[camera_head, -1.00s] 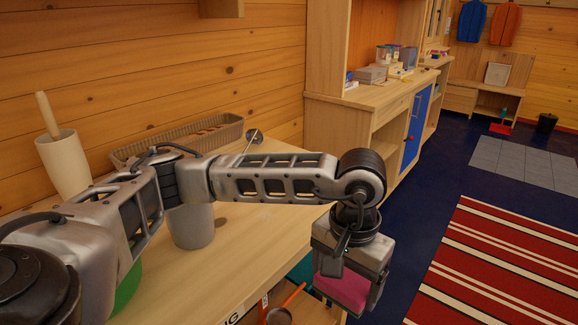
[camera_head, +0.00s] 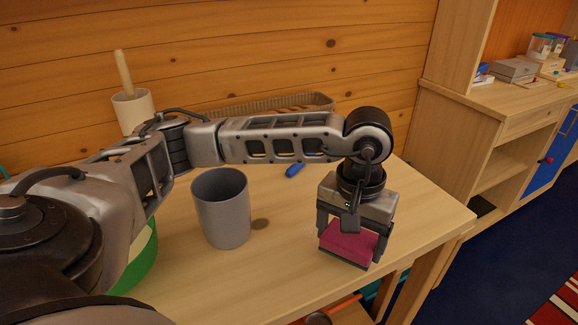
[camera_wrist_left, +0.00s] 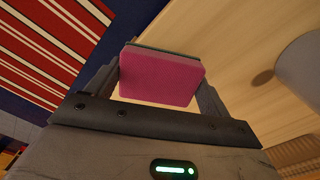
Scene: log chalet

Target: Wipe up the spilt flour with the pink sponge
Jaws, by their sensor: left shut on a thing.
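My left gripper (camera_head: 350,238) is shut on the pink sponge (camera_head: 346,246), which has a dark green underside layer. In the head view it holds the sponge over the right part of the wooden table (camera_head: 285,270). I cannot tell the height or whether the sponge touches the top. In the left wrist view the sponge (camera_wrist_left: 160,78) sits between the two fingers, with the tabletop and the red striped rug beyond. The spilt flour does not show clearly; only faint pale specks may lie left of the sponge. My right gripper is not in view.
A grey cup (camera_head: 222,212) stands left of the gripper, a green container (camera_head: 142,265) partly behind my arm. A white pot (camera_head: 133,108), a wicker tray (camera_head: 285,104) and a small blue item (camera_head: 295,170) are farther back. The table's right edge is near the sponge.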

